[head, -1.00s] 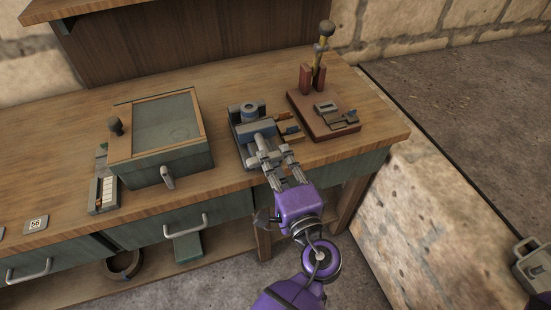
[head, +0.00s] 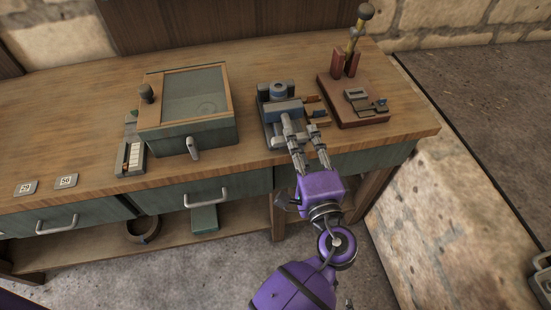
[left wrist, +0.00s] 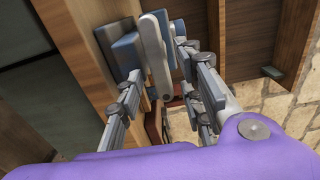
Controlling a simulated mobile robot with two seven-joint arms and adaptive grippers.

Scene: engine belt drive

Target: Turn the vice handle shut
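The vice (head: 283,106) is a small grey-blue block with a round top part, standing near the front edge of the workbench. My left gripper (head: 298,128) reaches it from the front, its fingers apart at the vice's near side. In the left wrist view the handle (left wrist: 154,52) is a light grey bar with rounded ends. It lies between the two fingers of my left gripper (left wrist: 160,65), with a gap visible on the right. Whether a finger touches the bar I cannot tell. In the head view my gripper mostly hides the handle. My right gripper is out of view.
A green box with a glass lid (head: 190,100) stands left of the vice. A red-brown base (head: 352,103) with an upright lever stands close on the right. Drawers with handles lie below the bench top (head: 105,178). Number plates (head: 66,181) lie at the left.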

